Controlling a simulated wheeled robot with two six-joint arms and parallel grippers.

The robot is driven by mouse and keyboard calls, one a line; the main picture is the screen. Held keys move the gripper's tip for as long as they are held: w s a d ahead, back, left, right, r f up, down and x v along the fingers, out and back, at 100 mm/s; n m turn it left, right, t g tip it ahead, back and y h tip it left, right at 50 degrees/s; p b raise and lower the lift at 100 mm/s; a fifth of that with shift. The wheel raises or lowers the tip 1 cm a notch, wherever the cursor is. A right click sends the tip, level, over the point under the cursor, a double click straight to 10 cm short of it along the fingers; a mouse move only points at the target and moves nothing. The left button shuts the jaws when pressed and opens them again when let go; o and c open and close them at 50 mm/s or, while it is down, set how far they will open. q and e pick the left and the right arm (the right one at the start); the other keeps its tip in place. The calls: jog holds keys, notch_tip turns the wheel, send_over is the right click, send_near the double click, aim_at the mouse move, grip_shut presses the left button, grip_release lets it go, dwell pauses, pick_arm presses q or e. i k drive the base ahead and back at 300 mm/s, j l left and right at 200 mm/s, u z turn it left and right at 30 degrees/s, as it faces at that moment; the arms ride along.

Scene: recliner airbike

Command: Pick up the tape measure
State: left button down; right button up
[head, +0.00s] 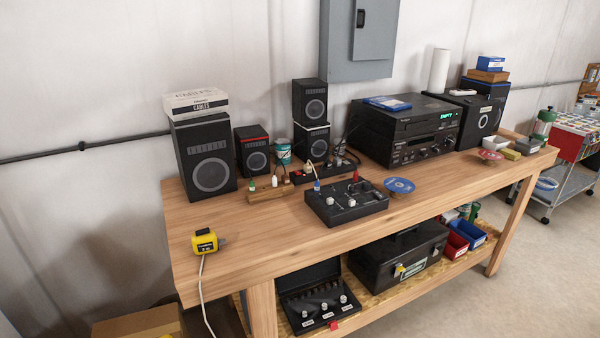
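A yellow and black tape measure (204,242) sits on the wooden workbench (240,245), near its left front corner. A dark label with small light lettering shows on it, and a small metallic piece sticks out at its right side. A thin white strip or cord runs from beneath it over the front edge and down toward the floor; I cannot tell whether it is joined to the tape measure. Neither of my grippers is in view.
The bench around the tape measure is clear. Behind it stand a black speaker (205,160) with a cables box (195,102) on top. A black control box (346,203) and a blue disc (399,186) lie right. A toolbox (399,256) sits on the lower shelf.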

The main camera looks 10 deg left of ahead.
aim_at(206, 242)
jog(key=i+l+u, duration=0.1)
jog(key=u, duration=0.9)
jog(key=i+l, duration=0.05)
